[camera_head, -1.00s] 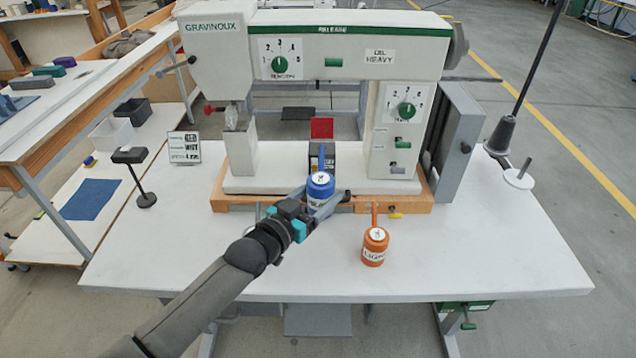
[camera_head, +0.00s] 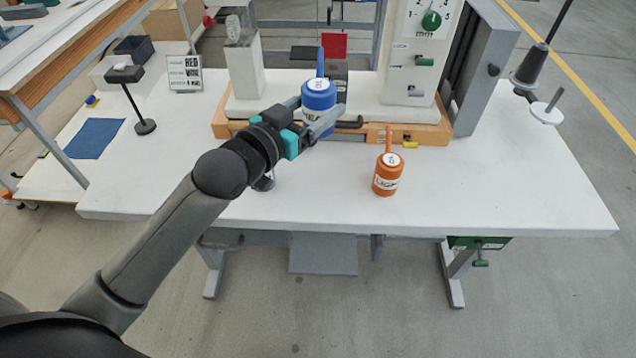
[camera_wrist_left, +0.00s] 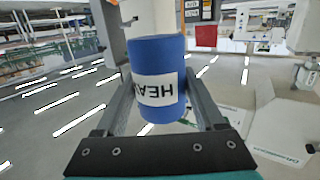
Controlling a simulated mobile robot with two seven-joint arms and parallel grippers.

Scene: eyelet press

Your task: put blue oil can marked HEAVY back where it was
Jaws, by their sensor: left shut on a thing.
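The blue oil can (camera_head: 319,94), with a blue spout and a white label, is in my left gripper (camera_head: 316,121) at the front of the press. In the left wrist view the can (camera_wrist_left: 157,62) sits between the two fingers, and part of the word HEAVY reads upside down on its label. My left gripper is shut on it. The can looks upright and held up off the table; its underside is partly hidden by the fingers. An orange oil can (camera_head: 387,175) stands upright on the white table to the right. My right gripper is out of view.
The press base (camera_head: 405,116) with its wooden front edge lies just behind the blue can. A red plate (camera_head: 333,45) stands behind it. A small yellow piece (camera_head: 410,144) lies by the base. The white table (camera_head: 480,195) is clear at the front right.

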